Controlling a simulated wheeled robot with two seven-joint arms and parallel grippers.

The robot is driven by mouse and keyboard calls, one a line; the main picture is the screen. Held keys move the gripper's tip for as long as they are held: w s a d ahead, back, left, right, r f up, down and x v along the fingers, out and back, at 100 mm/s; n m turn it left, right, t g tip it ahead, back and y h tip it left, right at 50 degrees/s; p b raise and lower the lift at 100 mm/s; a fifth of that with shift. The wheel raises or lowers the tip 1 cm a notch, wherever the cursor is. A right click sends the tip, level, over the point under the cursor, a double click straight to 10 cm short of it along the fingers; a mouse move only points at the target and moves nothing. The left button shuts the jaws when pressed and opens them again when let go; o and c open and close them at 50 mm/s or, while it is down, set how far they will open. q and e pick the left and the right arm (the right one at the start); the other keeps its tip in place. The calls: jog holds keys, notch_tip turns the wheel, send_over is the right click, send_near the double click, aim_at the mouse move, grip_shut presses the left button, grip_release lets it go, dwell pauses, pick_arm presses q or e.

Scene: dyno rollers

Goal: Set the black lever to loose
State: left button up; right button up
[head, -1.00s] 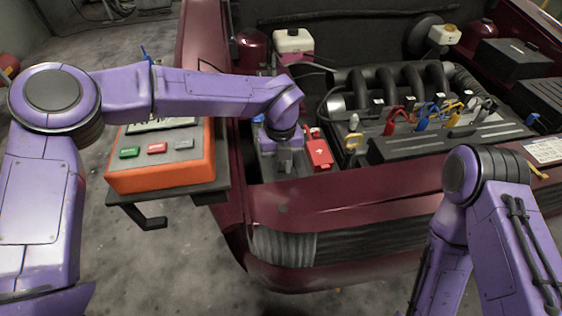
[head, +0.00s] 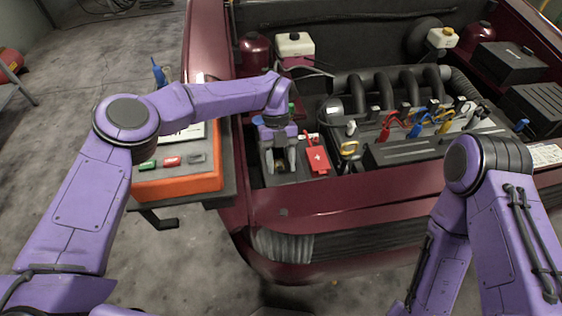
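My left gripper (head: 280,160) hangs over the battery (head: 312,176) at the front left of the engine bay, fingers pointing down and spread apart. A small dark and yellowish patch shows between the fingers; I cannot tell what it is. I cannot make out the black lever for certain; the gripper covers part of the battery top. A red cover (head: 317,158) lies on the battery just right of the gripper, apart from it. My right arm shows at the right, but its gripper is out of view.
An orange box (head: 178,187) with several buttons stands on a cart left of the car. The dark red front body panel (head: 340,205) runs before the battery. Coloured clips (head: 418,122) stand on the engine at right. Hoses and reservoirs lie behind.

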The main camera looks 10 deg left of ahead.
pick_arm(q)
jog(key=b+v, duration=0.1)
jog(key=v, duration=0.9)
jog(key=shift+r, duration=0.2)
jog(key=shift+w, duration=0.15)
